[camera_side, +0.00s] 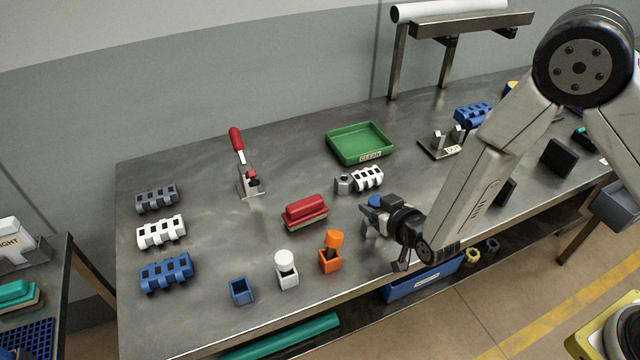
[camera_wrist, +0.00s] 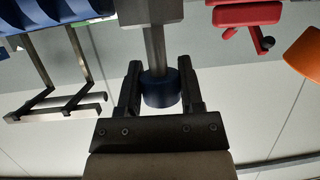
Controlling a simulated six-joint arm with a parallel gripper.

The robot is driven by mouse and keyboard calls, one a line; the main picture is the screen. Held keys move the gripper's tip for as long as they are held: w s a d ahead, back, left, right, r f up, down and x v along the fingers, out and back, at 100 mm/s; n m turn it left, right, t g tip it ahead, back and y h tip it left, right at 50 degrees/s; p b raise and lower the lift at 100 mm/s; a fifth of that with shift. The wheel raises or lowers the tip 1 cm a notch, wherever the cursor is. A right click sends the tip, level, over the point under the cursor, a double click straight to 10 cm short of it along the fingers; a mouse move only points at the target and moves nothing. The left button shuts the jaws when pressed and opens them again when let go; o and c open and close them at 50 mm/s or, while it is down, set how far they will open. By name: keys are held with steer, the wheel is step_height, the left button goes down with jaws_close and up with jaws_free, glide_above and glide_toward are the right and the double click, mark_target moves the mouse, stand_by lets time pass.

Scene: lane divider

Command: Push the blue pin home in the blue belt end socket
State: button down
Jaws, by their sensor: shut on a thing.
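The blue belt end socket (camera_side: 241,290) is a small open-topped blue block near the table's front edge, left of the white and orange ones. Its opening looks empty. My gripper (camera_side: 374,217) is well to its right, low over the table near the front edge. It is shut on the blue pin, whose round blue head (camera_side: 375,201) shows at the jaws. In the wrist view my gripper (camera_wrist: 160,92) has the blue head (camera_wrist: 160,90) between its fingers. A grey metal shaft runs up from the head to a grey block (camera_wrist: 150,12); what that block is, I cannot tell.
A white socket (camera_side: 288,280) holds a white pin; an orange socket (camera_side: 330,262) has a raised orange-headed pin (camera_side: 333,239). Both stand between my gripper and the blue socket. A red-topped block (camera_side: 306,211), red-handled clamp (camera_side: 237,140) and green tray (camera_side: 360,158) lie behind.

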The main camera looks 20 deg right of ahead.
steer(key=shift+f, duration=0.7)
steer(key=shift+r, duration=0.3)
steer(key=shift+r, duration=0.8)
steer(key=shift+r, duration=0.65)
steer(key=shift+f, duration=1.75)
stand_by(1.5)
steer(key=shift+c, duration=0.7)
jaws_free()
steer(key=shift+s, duration=0.1)
